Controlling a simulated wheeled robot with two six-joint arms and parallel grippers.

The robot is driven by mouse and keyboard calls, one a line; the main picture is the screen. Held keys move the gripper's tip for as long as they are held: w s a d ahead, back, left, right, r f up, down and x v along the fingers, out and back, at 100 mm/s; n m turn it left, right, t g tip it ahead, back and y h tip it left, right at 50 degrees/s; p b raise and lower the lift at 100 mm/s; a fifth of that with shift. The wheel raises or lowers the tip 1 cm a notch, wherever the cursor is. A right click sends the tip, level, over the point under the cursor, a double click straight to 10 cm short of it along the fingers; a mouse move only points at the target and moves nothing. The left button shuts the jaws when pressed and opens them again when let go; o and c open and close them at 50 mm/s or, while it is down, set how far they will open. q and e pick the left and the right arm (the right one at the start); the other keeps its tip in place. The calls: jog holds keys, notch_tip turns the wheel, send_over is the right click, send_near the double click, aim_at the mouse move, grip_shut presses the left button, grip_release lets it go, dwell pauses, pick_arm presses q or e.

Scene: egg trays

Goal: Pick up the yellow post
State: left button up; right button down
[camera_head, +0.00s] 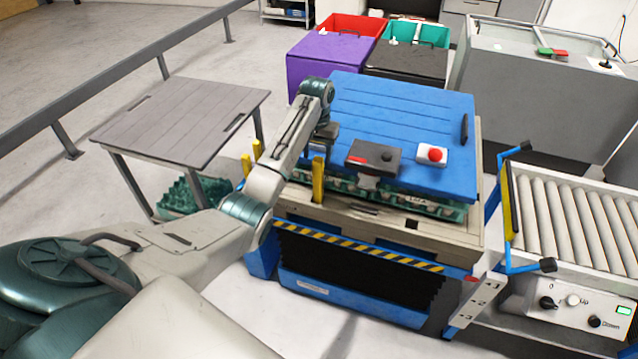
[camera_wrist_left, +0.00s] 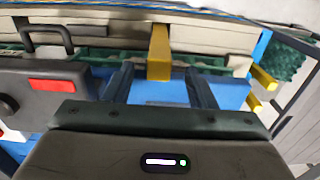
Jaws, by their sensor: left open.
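A yellow post (camera_head: 318,182) stands upright at the near left part of the blue-topped table. It also shows in the left wrist view (camera_wrist_left: 159,52), ahead of my fingers and lined up with the gap between them. My left gripper (camera_head: 322,152) hangs beside the top of this post, below my bent wrist. In the left wrist view its two fingers (camera_wrist_left: 157,76) are spread and nothing is held between them. Two more yellow posts stand at the table's left side, one nearer (camera_head: 246,165) and one farther (camera_head: 258,149). My right gripper is not in view.
A dark box with a red label (camera_head: 373,158) and a red button box (camera_head: 432,155) sit close right of my gripper. Green egg trays (camera_head: 425,205) lie under the blue lid (camera_head: 400,110). A grey side table (camera_head: 180,118) stands left, a roller conveyor (camera_head: 575,220) right.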

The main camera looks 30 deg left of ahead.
aim_at(318, 170)
pick_arm(q)
jog(key=shift+f, duration=0.8)
jog(key=shift+f+p, duration=0.3)
jog(key=shift+f, duration=0.05)
notch_tip(318, 170, down, 4)
jog(key=shift+w+r+p, duration=0.1)
jog(key=shift+r+p, duration=0.05)
jog(key=shift+p, duration=0.7)
jog(key=shift+f, duration=0.6)
jog(key=shift+c, duration=0.9)
grip_shut()
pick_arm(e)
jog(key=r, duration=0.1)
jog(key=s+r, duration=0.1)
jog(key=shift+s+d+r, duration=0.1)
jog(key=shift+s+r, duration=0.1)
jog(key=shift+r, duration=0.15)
